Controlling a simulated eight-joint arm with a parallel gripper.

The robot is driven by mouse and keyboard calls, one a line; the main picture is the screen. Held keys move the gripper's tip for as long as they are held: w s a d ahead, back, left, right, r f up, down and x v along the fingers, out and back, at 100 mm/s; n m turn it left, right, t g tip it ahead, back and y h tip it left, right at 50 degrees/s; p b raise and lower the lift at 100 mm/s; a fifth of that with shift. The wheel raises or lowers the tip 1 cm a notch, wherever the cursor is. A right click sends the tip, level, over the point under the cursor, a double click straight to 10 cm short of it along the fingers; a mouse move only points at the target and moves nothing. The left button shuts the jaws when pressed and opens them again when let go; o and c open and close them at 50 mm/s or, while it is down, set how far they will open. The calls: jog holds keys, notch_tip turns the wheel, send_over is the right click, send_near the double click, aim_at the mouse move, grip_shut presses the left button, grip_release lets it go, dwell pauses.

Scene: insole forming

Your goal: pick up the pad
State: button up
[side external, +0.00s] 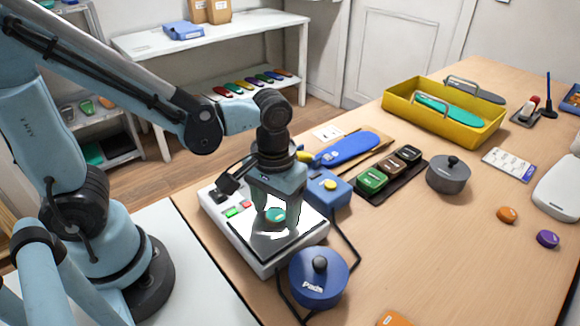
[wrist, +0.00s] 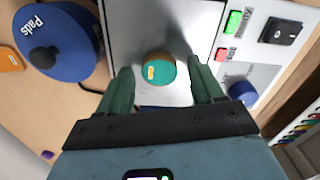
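A small round teal pad (side external: 275,215) with an orange side and a small label lies on the shiny metal plate (side external: 252,240) of the white press-like machine. It also shows in the wrist view (wrist: 159,72), near the top middle. My gripper (side external: 277,207) is over the plate, pointing down. In the wrist view its two dark green fingers (wrist: 158,75) are open, one on each side of the pad, with gaps showing. I cannot tell how far the fingertips are above the plate.
A blue lidded pot marked "Pads" (side external: 318,282) stands close beside the machine, with a black cable around it. A blue box (side external: 328,188) is behind. Orange (side external: 507,214) and purple (side external: 547,238) pads lie at the right. The table's middle right is mostly clear.

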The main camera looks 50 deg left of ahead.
jog(key=c, duration=1)
jog(key=shift+r, duration=0.15)
